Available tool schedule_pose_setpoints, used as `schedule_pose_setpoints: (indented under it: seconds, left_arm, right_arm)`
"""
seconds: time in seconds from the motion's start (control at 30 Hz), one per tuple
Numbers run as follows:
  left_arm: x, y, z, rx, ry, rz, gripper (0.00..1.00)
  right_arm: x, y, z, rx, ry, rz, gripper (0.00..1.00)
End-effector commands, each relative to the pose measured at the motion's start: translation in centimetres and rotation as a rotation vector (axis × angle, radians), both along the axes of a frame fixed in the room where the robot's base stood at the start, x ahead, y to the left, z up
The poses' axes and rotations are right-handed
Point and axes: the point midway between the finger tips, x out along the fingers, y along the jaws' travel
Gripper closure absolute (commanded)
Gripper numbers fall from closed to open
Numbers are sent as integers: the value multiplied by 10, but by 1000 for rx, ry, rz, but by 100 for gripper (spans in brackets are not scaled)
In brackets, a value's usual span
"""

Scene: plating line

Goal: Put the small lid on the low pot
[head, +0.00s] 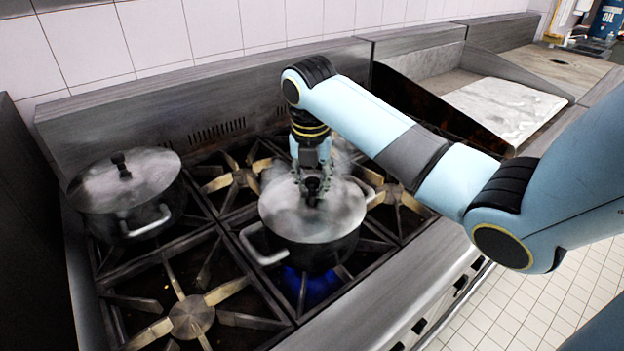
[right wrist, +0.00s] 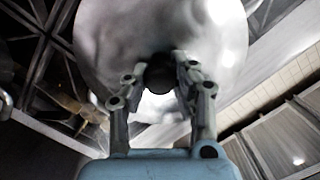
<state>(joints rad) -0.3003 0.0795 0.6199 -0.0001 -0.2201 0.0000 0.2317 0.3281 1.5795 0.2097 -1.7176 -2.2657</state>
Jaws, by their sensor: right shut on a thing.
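The low pot (head: 315,254), dark with light loop handles, stands on a front burner in the head view. The small grey lid (head: 284,212) covers its top, looking level and centred; whether it rests fully on the rim I cannot tell. My right gripper (head: 313,188) comes down from above and is shut on the lid's dark knob. In the right wrist view the fingers (right wrist: 160,82) close around the knob (right wrist: 160,74), with the lid (right wrist: 110,35) beyond. My left gripper is not in view.
A second lidded pot (head: 126,196) stands at the left of the stove. A blue flame (head: 312,285) burns under the low pot, and steam hangs around it. The front-left burner (head: 192,316) is empty. A pale slab (head: 505,108) lies to the right.

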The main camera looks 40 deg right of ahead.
Motion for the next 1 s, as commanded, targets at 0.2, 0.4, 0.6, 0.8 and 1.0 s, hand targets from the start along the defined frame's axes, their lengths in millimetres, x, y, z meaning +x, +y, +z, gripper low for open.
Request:
schedule_pose_setpoints:
  seconds: [0.2, 0.4, 0.6, 0.8, 1.0]
  left_arm:
    - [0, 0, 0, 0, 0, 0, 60]
    - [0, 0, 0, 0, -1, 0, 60]
    - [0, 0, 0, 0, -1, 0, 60]
    - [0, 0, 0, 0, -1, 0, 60]
    - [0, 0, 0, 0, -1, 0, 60]
  right_arm:
    - [0, 0, 0, -1, -1, 0, 100]
    - [0, 0, 0, -1, -1, 0, 60]
    - [0, 0, 0, 0, 0, 0, 49]
    - [0, 0, 0, 0, 1, 0, 32]
    - [0, 0, 0, 0, 0, 0, 26]
